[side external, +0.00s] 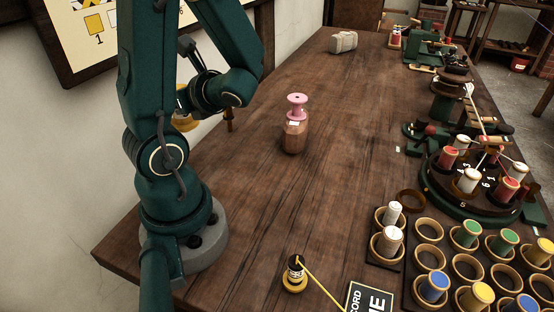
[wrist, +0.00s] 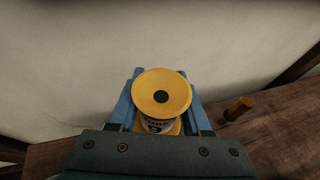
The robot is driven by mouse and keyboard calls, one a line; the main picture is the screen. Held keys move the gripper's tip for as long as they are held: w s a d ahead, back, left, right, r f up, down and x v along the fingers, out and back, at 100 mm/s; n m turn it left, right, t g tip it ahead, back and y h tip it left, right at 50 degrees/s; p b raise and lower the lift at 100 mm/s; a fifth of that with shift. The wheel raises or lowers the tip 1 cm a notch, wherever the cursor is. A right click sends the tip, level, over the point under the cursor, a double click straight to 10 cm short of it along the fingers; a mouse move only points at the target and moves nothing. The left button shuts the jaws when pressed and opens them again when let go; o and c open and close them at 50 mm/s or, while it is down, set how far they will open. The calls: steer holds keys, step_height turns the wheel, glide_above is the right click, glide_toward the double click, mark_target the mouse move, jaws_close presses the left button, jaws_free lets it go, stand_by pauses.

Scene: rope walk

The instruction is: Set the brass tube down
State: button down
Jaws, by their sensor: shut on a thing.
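My gripper (wrist: 160,100) is shut on a yellow-flanged spool (wrist: 162,90) with a printed label on its body. In the side view the held spool (side external: 184,122) shows partly behind my arm, beside the table's left edge. The blue jaws (wrist: 127,108) are on both sides of it. A small brass-brown tube (side external: 229,122) stands on the table near that edge, apart from my gripper. It also shows in the wrist view (wrist: 239,108), to the right of the jaws.
A black and yellow spool (side external: 294,275) stands at the front with yellow cord. Ring holders and coloured spools (side external: 466,235) fill the right. The table's middle is largely clear; a wall (wrist: 70,60) is behind the gripper.

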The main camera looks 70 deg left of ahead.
steer(key=shift+n+g+h, duration=0.4)
steer(key=shift+w+d+f, duration=0.15)
steer(key=shift+w+f, duration=2.4)
steer(key=shift+f, duration=0.2)
steer(key=shift+w+d+f, duration=0.1)
steer(key=shift+w+f, duration=2.4)
steer(key=shift+f, duration=0.2)
steer(key=shift+f, duration=0.15)
steer(key=shift+c, duration=1.7)
jaws_free()
